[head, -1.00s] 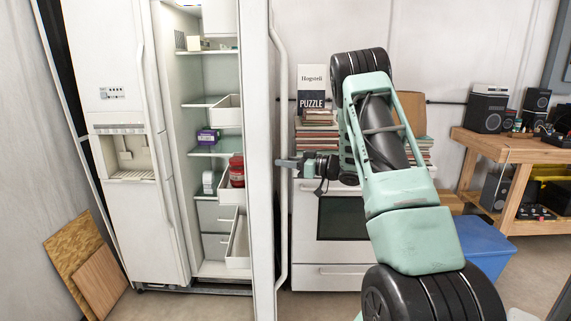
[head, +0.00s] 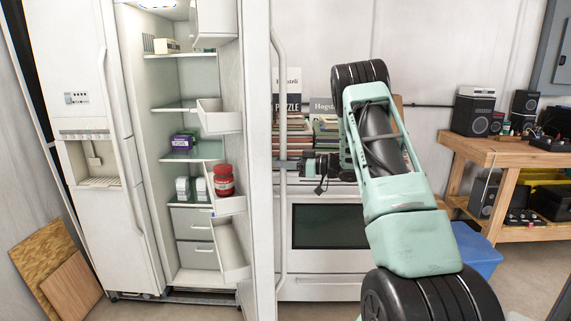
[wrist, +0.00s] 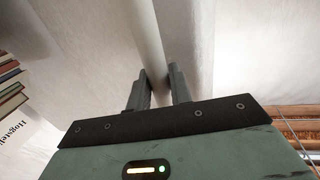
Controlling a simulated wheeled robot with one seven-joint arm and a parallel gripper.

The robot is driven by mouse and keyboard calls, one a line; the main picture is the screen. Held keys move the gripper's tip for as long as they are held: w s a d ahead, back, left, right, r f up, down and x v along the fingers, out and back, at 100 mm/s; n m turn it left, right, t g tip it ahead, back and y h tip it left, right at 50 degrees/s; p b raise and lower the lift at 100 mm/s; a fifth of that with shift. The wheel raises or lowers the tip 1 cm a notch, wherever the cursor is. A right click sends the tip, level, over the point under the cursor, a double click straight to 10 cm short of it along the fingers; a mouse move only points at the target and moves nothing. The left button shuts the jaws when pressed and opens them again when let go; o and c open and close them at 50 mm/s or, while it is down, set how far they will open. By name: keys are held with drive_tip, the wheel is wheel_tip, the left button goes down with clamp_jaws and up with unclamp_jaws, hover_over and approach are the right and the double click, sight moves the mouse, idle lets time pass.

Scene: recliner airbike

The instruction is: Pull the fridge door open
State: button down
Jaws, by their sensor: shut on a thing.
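The white fridge stands at the left in the head view. Its right-hand fridge door (head: 258,200) is swung open and seen nearly edge-on. The long white door handle (head: 281,110) runs down the door's outer side. My gripper (head: 284,165) is at the handle and shut on it. In the wrist view, the two fingers of my gripper (wrist: 159,88) stand on either side of the handle (wrist: 146,35). The left-hand door (head: 90,130), with a dispenser, is shut. The fridge inside shows shelves (head: 192,151), drawers and door bins.
A white oven (head: 325,255) with books (head: 325,135) on top stands behind the door and my arm. A wooden bench (head: 490,150) with speakers is at the right, near a blue bin (head: 478,248). Two boards (head: 72,290) lean at the lower left.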

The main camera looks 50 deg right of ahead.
drive_tip(key=shift+w+r, duration=0.2)
drive_tip(key=shift+r, duration=0.05)
drive_tip(key=c, duration=1.3)
unclamp_jaws()
drive_tip(key=shift+w+f, duration=0.15)
drive_tip(key=shift+d, duration=0.1)
drive_tip(key=b+v, duration=0.4)
drive_tip(key=v, duration=1.3)
drive_tip(key=shift+s, duration=0.25)
